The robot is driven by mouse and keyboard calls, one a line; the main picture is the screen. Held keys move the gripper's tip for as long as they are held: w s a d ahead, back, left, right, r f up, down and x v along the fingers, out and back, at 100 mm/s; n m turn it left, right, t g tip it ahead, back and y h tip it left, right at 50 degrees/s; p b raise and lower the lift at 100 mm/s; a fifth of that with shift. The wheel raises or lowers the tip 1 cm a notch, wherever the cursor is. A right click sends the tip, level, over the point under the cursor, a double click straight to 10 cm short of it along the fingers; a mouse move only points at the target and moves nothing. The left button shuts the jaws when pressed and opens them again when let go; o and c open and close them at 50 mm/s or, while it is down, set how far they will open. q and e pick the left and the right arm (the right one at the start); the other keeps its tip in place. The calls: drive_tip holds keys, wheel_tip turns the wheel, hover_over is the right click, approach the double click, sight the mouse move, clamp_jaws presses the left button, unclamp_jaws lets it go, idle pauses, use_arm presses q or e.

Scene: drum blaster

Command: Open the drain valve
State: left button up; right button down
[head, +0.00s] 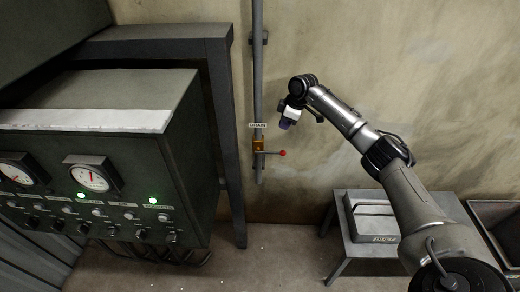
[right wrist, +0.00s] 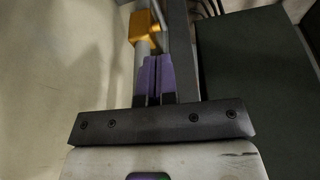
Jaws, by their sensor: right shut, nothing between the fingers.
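The drain valve (head: 259,145) is a small brass body on a vertical grey pipe (head: 258,80) against the wall, under a small label reading DRAIN (head: 258,125). Its lever, with a red knob (head: 282,153), points right, roughly level. My right gripper (head: 286,124) is above and slightly right of the knob in the head view, its purple fingers shut and empty. In the right wrist view the shut fingers (right wrist: 154,72) point toward the brass valve body (right wrist: 146,26), apparently apart from it. The red knob cannot be made out there. My left gripper is out of view.
A dark control cabinet (head: 180,110) with gauges and green lights fills the left, beside a dark metal frame (head: 222,100). A low grey table (head: 345,240) with a labelled box (head: 372,222) stands at lower right. The wall right of the pipe is bare.

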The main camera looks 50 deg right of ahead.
drive_tip(key=shift+s+d+n, duration=0.1)
drive_tip(key=shift+s+n, duration=0.05)
drive_tip(key=shift+n, duration=0.45)
drive_tip(key=shift+f, duration=0.1)
drive_tip(key=b, duration=0.3)
approach(276, 153)
drive_tip(key=w+f, duration=0.1)
drive_tip(key=a+f, duration=0.1)
drive_tip(key=f, duration=0.1)
drive_tip(key=w+f, duration=0.1)
drive_tip(key=f, duration=0.1)
drive_tip(key=shift+w+a, duration=0.2)
drive_tip(key=shift+w, duration=0.2)
drive_tip(key=shift+w+d+f, duration=0.1)
drive_tip(key=shift+d+f, duration=0.05)
drive_tip(key=shift+f, duration=0.55)
